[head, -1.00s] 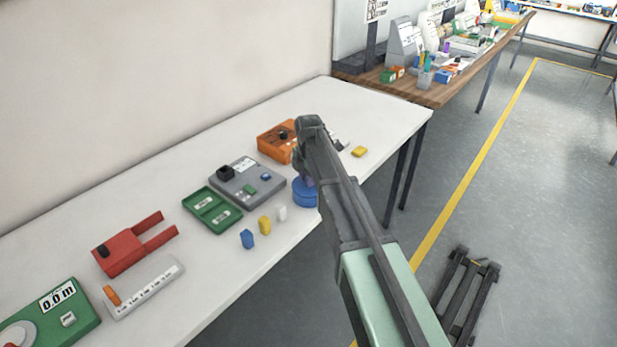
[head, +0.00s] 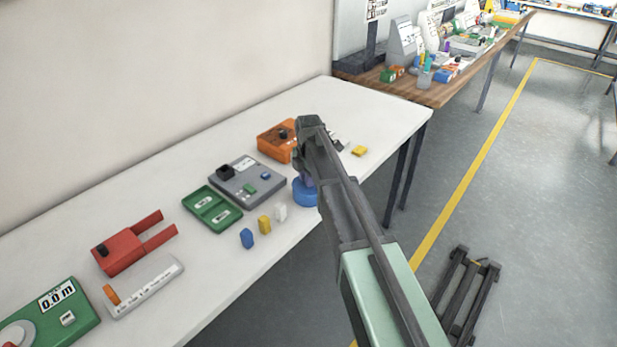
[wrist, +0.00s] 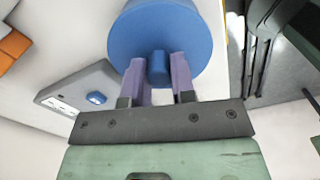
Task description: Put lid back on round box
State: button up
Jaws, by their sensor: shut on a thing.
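A blue round piece (head: 304,195) stands near the front edge of the white table, beside my arm. In the wrist view its broad round face (wrist: 135,38) fills the top middle, with a small blue knob (wrist: 158,70) sticking out of it. My gripper (wrist: 157,68) has its two purple fingers on either side of this knob and is shut on it. In the head view my gripper (head: 307,179) is over the blue piece, partly hidden by my arm. I cannot tell where lid and round box meet, or whether they touch.
Left of the blue piece are a white block (head: 280,212), a yellow block (head: 265,225) and a blue block (head: 247,238). A grey box (head: 247,183), an orange box (head: 273,142) and a green tray (head: 212,210) stand behind. The table's front edge is close.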

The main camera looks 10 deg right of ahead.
jog(key=o, duration=1.5)
jog(key=shift+c, duration=0.2)
jog(key=shift+r, duration=0.15)
notch_tip(320, 180, up, 7)
jog(key=p, duration=0.7)
jog(key=shift+c, duration=0.3)
grip_shut()
